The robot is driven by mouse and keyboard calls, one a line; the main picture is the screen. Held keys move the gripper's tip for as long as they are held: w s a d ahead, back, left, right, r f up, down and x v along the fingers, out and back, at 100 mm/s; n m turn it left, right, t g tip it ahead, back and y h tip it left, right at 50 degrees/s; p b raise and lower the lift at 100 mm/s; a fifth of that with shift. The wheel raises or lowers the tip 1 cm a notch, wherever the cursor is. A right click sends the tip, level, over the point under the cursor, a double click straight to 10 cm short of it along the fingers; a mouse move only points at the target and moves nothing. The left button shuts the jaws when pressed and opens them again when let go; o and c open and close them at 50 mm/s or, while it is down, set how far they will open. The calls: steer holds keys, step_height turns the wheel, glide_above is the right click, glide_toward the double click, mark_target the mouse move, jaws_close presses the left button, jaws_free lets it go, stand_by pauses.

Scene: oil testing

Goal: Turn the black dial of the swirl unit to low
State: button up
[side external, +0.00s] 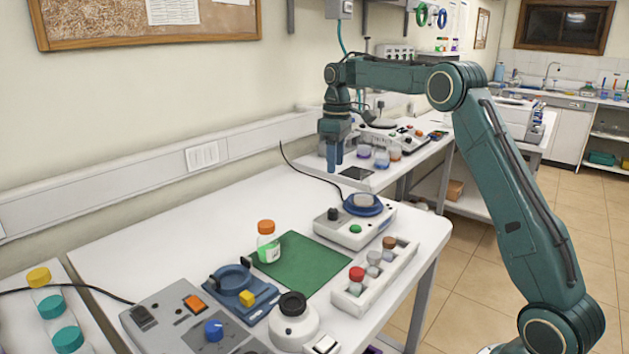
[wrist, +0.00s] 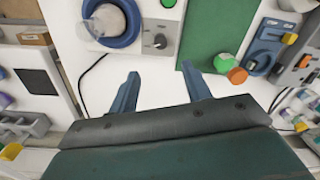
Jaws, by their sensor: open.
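The swirl unit (side external: 355,231) is a white box with a round blue platform, a green button and a black dial (side external: 333,213). A pale round vessel (side external: 363,200) sits on the platform. In the wrist view the dial (wrist: 159,41) is a small round knob on the unit's near edge; its setting is too small to read. My gripper (side external: 335,168) is open and empty. It points down above the back of the bench, behind the unit and clear of the dial. In the wrist view my gripper's fingertips (wrist: 159,70) are spread, with the dial beyond the gap.
A green mat (side external: 300,262) and an orange-capped bottle (side external: 268,243) are beside the unit. A white vial rack (side external: 372,284) stands in front. A blue fixture (side external: 240,290) and a grey panel (side external: 190,318) lie left. A black cable runs behind the unit. White bench is clear at back left.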

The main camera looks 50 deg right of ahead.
mark_target(334, 209)
steer(key=shift+f, duration=0.1)
steer(key=shift+s+a+f, duration=0.1)
steer(key=shift+a+f, duration=0.05)
steer(key=shift+f, duration=3.25)
steer(key=shift+a+f, duration=0.1)
steer(key=shift+f, duration=3.3)
steer(key=shift+c, duration=0.2)
steer(key=c, duration=0.9)
